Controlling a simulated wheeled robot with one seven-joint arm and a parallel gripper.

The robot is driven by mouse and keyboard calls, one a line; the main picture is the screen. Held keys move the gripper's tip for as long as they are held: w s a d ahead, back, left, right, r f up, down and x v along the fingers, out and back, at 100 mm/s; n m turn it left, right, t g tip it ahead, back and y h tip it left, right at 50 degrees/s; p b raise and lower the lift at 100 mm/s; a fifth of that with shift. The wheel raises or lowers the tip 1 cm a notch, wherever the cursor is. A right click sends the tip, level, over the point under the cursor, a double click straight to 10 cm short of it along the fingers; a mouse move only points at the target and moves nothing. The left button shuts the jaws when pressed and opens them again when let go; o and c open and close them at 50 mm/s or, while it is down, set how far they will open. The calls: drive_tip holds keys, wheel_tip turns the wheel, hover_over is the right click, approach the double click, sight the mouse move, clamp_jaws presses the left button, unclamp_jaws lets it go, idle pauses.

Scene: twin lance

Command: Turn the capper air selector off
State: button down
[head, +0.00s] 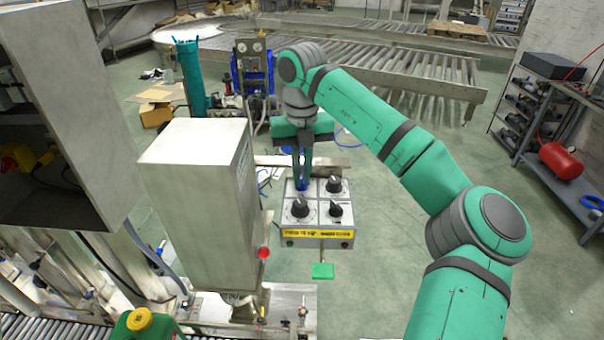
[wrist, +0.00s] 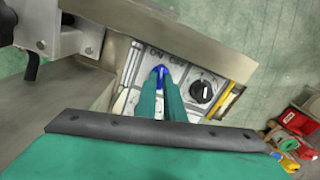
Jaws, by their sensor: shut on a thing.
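A grey control box (head: 318,238) holds a blue knob (head: 301,185) at its back left and black knobs at the other three places. My gripper (head: 302,178) reaches down from above with its teal fingers shut on the blue knob. In the wrist view, the fingers (wrist: 165,82) close around the blue knob (wrist: 161,68), hiding much of it. ON and OFF lettering shows on the plate beyond it. How far the knob is turned cannot be told. One black knob (wrist: 202,91) shows right of the fingers there.
A tall steel cabinet (head: 192,200) stands close left of the box. A red button (head: 263,253) sticks out at its lower right. A green pad (head: 322,271) is just in front of the box. Open floor lies to the right, before a shelf (head: 545,150).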

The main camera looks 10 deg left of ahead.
drive_tip(key=m, duration=0.4)
drive_tip(key=shift+a+m, duration=0.1)
drive_tip(key=shift+m, duration=2.2)
drive_tip(key=shift+s+a, duration=0.1)
drive_tip(key=c, duration=1.9)
unclamp_jaws()
drive_tip(key=shift+o, duration=0.2)
drive_tip(key=shift+r, duration=0.1)
wheel_tip(320, 180, up, 11)
drive_tip(key=shift+f, duration=0.2)
